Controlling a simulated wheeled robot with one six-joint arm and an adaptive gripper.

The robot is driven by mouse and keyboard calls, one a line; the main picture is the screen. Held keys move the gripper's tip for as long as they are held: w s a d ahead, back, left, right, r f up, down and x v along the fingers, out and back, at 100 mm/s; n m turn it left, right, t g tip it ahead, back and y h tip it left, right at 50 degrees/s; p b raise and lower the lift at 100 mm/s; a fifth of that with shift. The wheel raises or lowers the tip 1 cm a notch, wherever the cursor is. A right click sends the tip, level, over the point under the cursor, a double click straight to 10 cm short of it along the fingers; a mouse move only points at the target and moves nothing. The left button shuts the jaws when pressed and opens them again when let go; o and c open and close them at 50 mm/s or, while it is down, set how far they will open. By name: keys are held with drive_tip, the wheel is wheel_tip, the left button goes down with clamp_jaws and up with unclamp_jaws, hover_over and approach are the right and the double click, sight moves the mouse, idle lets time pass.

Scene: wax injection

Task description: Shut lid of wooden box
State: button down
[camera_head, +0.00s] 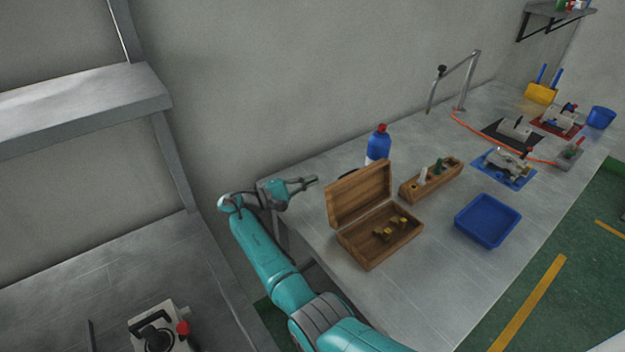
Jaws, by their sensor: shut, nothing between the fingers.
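The wooden box (381,249) stands on the metal table, with several small brass-coloured pieces (388,231) inside. Its lid (360,193) is open, standing up and leaning back along the box's rear edge. My gripper (314,180) is left of and behind the raised lid, above the table's left end, with its fingers pointing right. It is shut and empty, apart from the lid.
A blue bottle with a red cap (378,146) stands just behind the lid. A wooden rack (431,181) and a blue tray (488,220) lie to the right. The table front (425,305) is clear. A grey shelf frame (85,105) stands at left.

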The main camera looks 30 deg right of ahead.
sight(356, 190)
drive_tip(key=x, duration=0.6)
drive_tip(key=shift+d, duration=0.35)
drive_tip(key=shift+s+d, duration=0.3)
drive_tip(key=shift+s+r, duration=0.45)
drive_tip(key=shift+s, duration=0.35)
drive_tip(key=shift+s+r, duration=0.45)
drive_tip(key=shift+s, duration=0.35)
